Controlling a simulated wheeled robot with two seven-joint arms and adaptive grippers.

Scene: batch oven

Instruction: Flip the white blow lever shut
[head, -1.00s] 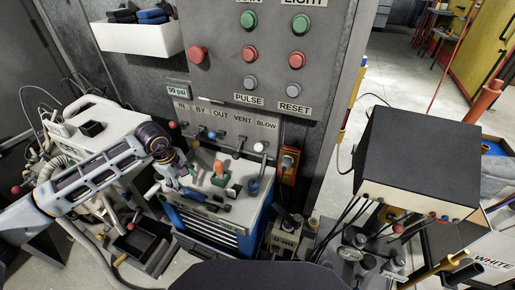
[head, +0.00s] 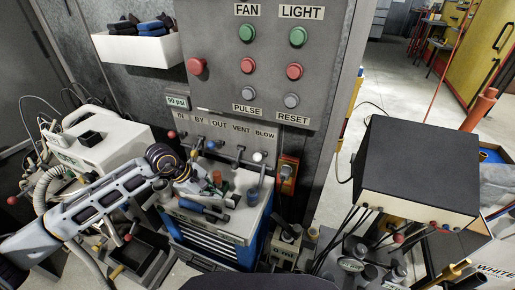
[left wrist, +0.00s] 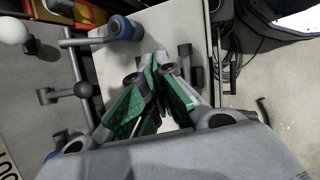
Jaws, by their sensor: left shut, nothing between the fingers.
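The white blow lever's round knob (head: 258,156) hangs below the BLOW label on the grey valve panel. It also shows at the upper left edge of the left wrist view (left wrist: 14,29). My left gripper (head: 208,188) is below and left of that knob, apart from it, over the cart top. In the left wrist view its green-padded fingers (left wrist: 160,68) come together with nothing between them. The black vent knob (head: 236,155) is just left of the white one. The blue out knob (head: 211,145) is farther left. My right gripper is not in view.
Below the panel stands a blue-drawered cart (head: 205,240) with tools on top. An orange socket box (head: 288,172) is right of the blow lever. A white machine (head: 95,145) stands at left and a black-topped box (head: 420,165) at right.

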